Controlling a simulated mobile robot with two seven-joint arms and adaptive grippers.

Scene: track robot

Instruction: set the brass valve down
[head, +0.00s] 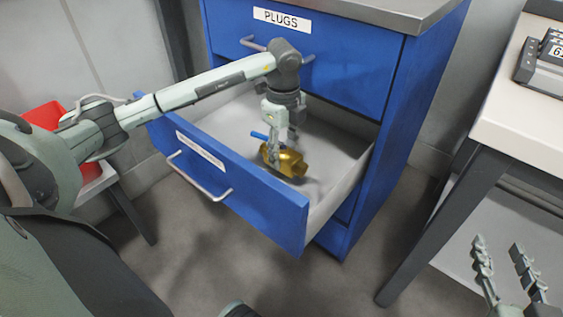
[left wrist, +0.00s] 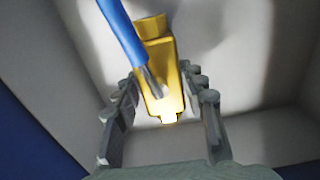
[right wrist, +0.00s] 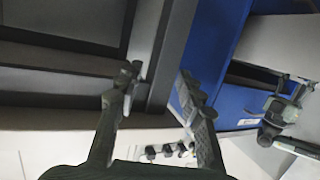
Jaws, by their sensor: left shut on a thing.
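The brass valve (head: 287,163) with a blue lever handle is inside the open lower drawer (head: 331,197) of the blue cabinet. My left gripper (head: 273,148) reaches down into the drawer and is shut on the valve. In the left wrist view the valve (left wrist: 160,75) sits between the two fingers, its blue lever (left wrist: 122,32) pointing up and left. I cannot tell whether the valve touches the drawer floor. My right gripper (head: 508,270) is at the lower right, apart from the cabinet; its fingers (right wrist: 160,95) are spread with nothing between them.
The cabinet's upper drawer (head: 335,50), labelled PLUGS, is closed above. A light-topped table (head: 520,115) with a dark device (head: 545,65) stands at the right. A red bin (head: 45,117) is at the left. The open drawer's floor around the valve looks bare.

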